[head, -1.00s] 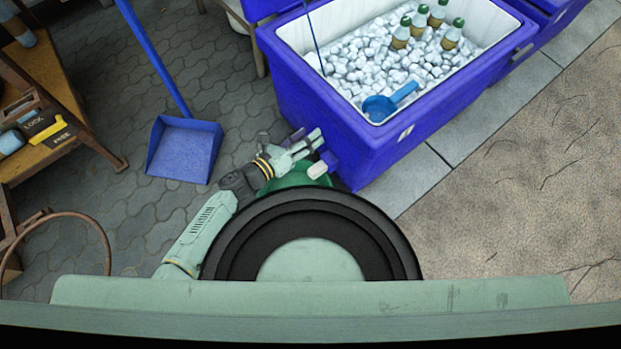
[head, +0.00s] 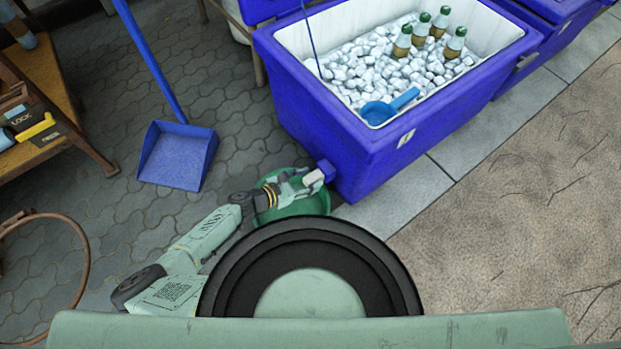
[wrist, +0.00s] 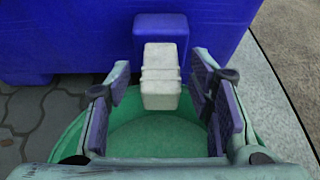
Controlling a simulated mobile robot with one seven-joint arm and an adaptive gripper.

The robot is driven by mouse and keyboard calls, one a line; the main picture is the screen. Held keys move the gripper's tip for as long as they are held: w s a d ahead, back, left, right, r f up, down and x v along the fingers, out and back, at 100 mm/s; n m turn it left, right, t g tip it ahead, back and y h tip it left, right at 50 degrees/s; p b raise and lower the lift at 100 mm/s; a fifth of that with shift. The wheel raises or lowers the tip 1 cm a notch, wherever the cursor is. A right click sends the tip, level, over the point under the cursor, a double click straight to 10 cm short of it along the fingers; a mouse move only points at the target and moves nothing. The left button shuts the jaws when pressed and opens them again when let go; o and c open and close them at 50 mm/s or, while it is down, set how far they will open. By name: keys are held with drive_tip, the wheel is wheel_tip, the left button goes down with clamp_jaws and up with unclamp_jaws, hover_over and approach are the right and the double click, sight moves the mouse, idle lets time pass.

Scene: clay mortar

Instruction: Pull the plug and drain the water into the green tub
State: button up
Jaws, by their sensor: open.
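The blue cooler (head: 345,130) holds ice and bottles. A blue drain block (head: 327,170) juts from its lower left side, with the pale plug (head: 313,181) on its outer end. In the wrist view the plug (wrist: 161,78) is a whitish ribbed block against the blue drain block (wrist: 161,30). My gripper (wrist: 160,105) is open, one finger on each side of the plug, with gaps between. In the head view my gripper (head: 300,182) is at the plug, over the green tub (head: 300,207). The tub (wrist: 150,135) lies below the plug; no water shows in it.
A blue dustpan (head: 178,155) stands on the paving at left. A wooden bench (head: 45,110) with a lock part is at far left, with a rusty hoop (head: 80,245) below. A blue scoop (head: 388,106) lies on the ice. The paving right of the cooler is clear.

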drive_tip(key=shift+w+d+f, duration=0.2)
drive_tip(key=shift+w+d, duration=0.15)
drive_tip(key=shift+d, duration=0.1)
clamp_jaws()
idle(0.4)
